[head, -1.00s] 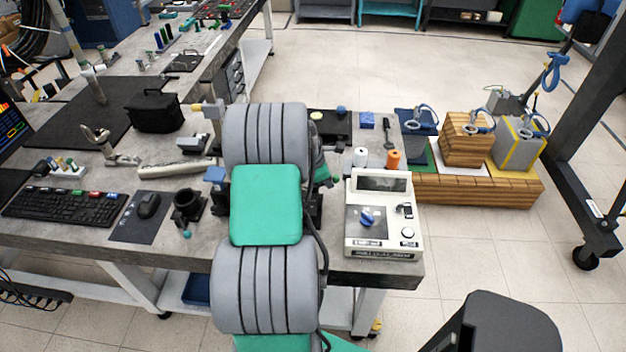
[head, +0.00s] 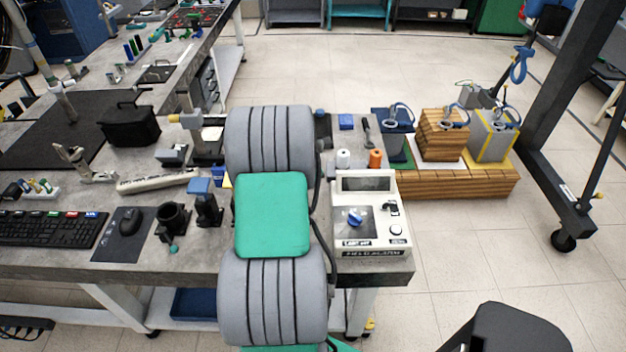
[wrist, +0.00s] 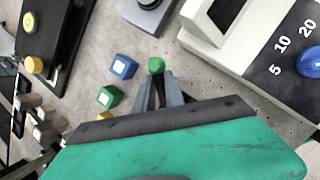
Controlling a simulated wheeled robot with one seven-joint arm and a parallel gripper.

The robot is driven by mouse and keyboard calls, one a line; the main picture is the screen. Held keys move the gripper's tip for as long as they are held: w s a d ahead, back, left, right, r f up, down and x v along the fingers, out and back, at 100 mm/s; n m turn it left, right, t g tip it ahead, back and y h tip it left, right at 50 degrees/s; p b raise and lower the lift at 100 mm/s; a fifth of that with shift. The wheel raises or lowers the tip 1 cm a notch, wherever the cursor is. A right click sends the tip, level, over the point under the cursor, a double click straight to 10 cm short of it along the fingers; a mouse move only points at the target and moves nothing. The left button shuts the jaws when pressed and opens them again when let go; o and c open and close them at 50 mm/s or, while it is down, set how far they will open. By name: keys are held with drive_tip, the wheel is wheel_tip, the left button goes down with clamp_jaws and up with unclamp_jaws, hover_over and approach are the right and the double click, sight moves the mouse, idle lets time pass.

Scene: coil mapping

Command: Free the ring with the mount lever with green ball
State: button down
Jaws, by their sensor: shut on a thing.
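In the wrist view my gripper (wrist: 157,80) has its two grey fingers close together, with a green ball (wrist: 156,65) at their tips. The jaws are shut on this ball or on the lever just under it; I cannot tell which. The ring and mount cannot be made out there. In the head view my grey and green arm hides the gripper. A black round holder (head: 173,218) with a small green ball (head: 173,249) at its foot stands left of my arm, apart from it.
The cream dial box (head: 371,215) stands right of my arm. Near my fingers lie a blue block (wrist: 123,67) and a green block (wrist: 110,97).

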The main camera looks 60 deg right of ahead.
drive_tip(key=c, duration=1.4)
unclamp_jaws()
drive_tip(key=b+v, duration=0.1)
drive_tip(key=v, duration=0.6)
drive_tip(key=shift+a+r, duration=0.15)
drive_tip(key=shift+r, duration=0.25)
